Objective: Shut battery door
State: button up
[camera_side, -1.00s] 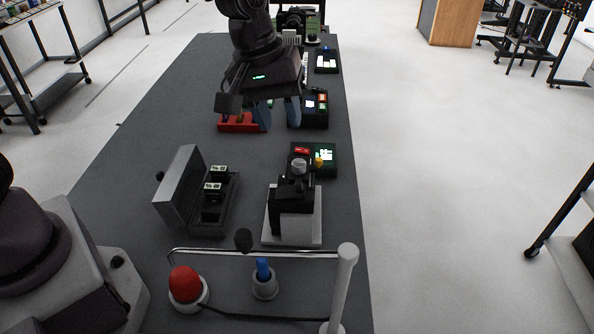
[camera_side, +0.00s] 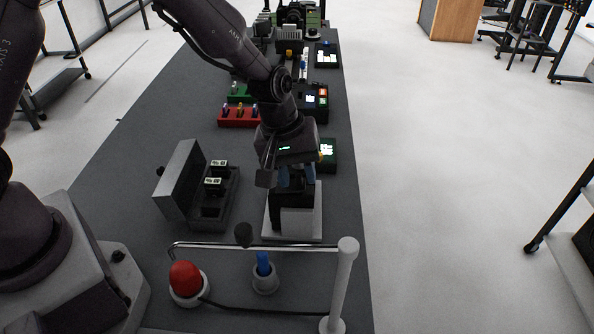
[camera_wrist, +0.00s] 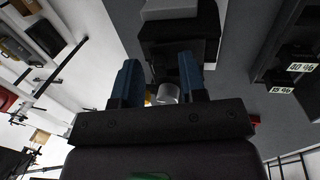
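A black device (camera_side: 296,220) stands on a white base plate (camera_side: 312,238) in the side view. Its dark body also shows at the top of the wrist view (camera_wrist: 178,30). A whitish cylinder (camera_wrist: 168,94) on the device shows between my fingers in the wrist view. My gripper (camera_side: 297,178) is right over the device's top, its blue fingers pointing down. In the wrist view my gripper (camera_wrist: 159,62) is open; I cannot tell if a finger touches the device. I cannot make out the battery door on the device; the gripper covers its top.
In front are a red button (camera_side: 185,280), a blue switch (camera_side: 263,268) and a white post with a bar (camera_side: 342,290).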

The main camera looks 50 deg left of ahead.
jog(key=shift+f, duration=0.1)
grip_shut()
jog(key=shift+w+d+f+g+y, duration=0.1)
jog(key=shift+d+f+g+y, duration=0.1)
jog(key=shift+g+y, duration=0.1)
jog(key=shift+w+d+f+g+y, duration=0.1)
jog(key=shift+w+f+g+y, duration=0.15)
jog(key=shift+g+y, duration=0.45)
grip_release()
